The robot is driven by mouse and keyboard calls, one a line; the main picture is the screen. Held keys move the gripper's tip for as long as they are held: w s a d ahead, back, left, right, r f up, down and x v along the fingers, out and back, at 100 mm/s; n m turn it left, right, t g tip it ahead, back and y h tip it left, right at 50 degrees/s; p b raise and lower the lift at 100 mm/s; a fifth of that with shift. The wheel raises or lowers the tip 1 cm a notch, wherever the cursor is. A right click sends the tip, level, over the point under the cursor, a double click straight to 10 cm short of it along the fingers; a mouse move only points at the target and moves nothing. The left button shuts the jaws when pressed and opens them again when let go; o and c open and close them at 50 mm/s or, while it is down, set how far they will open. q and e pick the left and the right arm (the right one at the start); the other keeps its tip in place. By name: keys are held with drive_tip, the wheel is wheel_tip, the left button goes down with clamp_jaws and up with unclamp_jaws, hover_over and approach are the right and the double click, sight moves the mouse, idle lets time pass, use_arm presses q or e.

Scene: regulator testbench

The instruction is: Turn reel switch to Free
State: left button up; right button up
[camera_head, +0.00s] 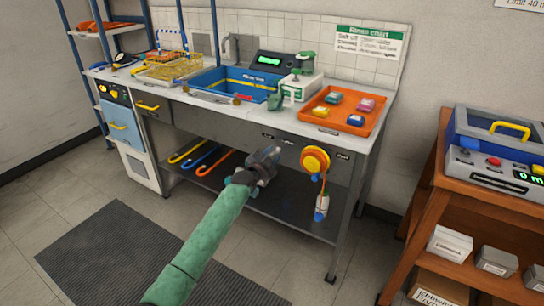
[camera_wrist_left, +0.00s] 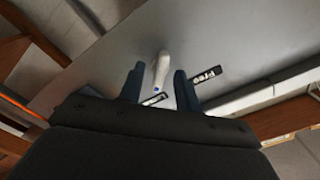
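The reel switch (camera_wrist_left: 160,70) is a small pale lever with a blue mark at one end, on the grey front panel of the bench. In the left wrist view it lies between the two dark fingers of my left gripper (camera_wrist_left: 158,80), which are apart; I see no clear contact. A black "Free" label (camera_wrist_left: 207,75) is just right of the fingers, and another dark label (camera_wrist_left: 153,99) is partly hidden below the lever. In the head view my left gripper (camera_head: 274,154) is at the panel and hides the switch. My right gripper is not in view.
An orange and yellow reel (camera_head: 315,160) is right of my left gripper, with a bottle (camera_head: 322,207) hanging below. Above are a blue sink (camera_head: 215,83) and an orange tray (camera_head: 352,129). A wooden shelf unit (camera_head: 424,215) stands right. The floor in front is clear.

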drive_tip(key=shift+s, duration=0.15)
use_arm(q)
clamp_jaws()
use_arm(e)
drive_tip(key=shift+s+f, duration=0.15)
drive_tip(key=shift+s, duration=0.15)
